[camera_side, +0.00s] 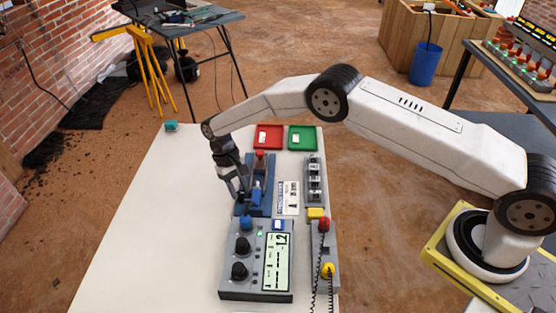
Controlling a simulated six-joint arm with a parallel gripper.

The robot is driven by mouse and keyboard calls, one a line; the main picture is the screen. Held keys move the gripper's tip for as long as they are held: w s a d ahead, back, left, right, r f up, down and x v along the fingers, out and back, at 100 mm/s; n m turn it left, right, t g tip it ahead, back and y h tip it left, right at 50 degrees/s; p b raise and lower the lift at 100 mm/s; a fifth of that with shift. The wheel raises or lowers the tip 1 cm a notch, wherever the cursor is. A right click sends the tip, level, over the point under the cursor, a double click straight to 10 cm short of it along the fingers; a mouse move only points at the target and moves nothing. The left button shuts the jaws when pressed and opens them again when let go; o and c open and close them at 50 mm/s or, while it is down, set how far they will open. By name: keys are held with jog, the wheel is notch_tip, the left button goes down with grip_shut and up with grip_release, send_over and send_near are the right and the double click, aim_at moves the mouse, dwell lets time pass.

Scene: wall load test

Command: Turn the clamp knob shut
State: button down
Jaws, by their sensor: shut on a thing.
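A blue clamp fixture (266,172) stands on the white table. It has a red-topped part (260,157) near its far end and a small blue block (256,196) near its front. My gripper (241,199) points down at the left front side of the fixture. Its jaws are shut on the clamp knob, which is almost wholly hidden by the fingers. I cannot tell how far the knob is turned or whether the clamp touches the block.
A grey meter (257,285) with black knobs and a display stands in front. Right of the fixture are a grey rack (314,182) and a control box with red (324,223) and yellow buttons. Red (268,127) and green trays (302,127) lie behind.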

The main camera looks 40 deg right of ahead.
jog(key=c, duration=0.7)
grip_release()
jog(key=shift+o, duration=0.2)
jog(key=shift+r, duration=0.1)
jog(key=v, duration=0.7)
jog(key=shift+r, duration=0.35)
jog(key=shift+w, duration=0.15)
